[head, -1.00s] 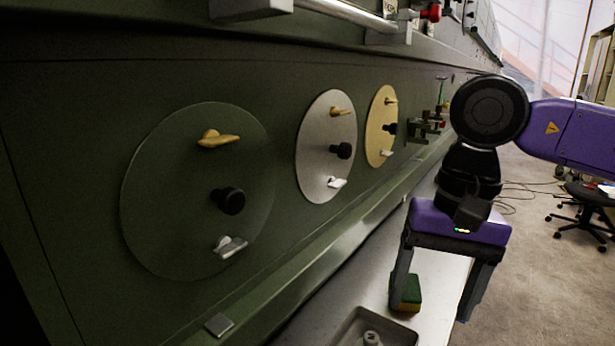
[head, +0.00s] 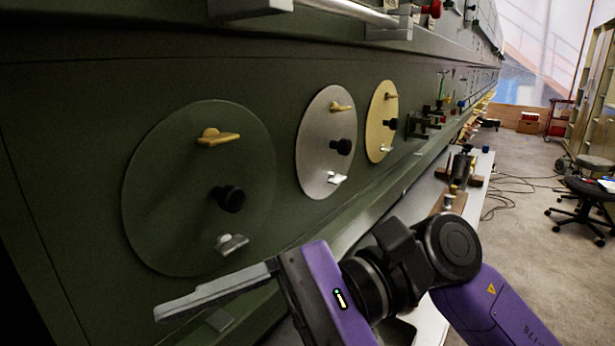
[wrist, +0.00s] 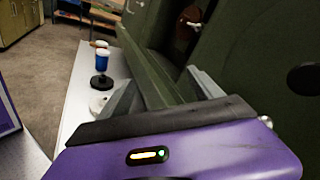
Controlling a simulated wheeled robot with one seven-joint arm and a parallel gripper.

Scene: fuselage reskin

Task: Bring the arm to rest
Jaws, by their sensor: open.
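My gripper (head: 190,302) is low in the front of the head view, turned sideways with its fingers pointing left toward the green panel (head: 75,150). In the head view one long grey finger shows clearly and the other is mostly hidden. In the wrist view the two fingers (wrist: 166,92) stand apart, with nothing between them. My purple arm comes in from the lower right, bent at a black joint. The nearest green disc (head: 165,215) is above and behind the fingers; I cannot tell whether they are clear of the panel's lower ledge.
A silver disc (head: 312,160) and a gold disc (head: 376,145) with latches and black knobs follow along the panel. A bench (head: 474,190) below carries fixtures. An office chair (head: 590,200) and open floor are at right.

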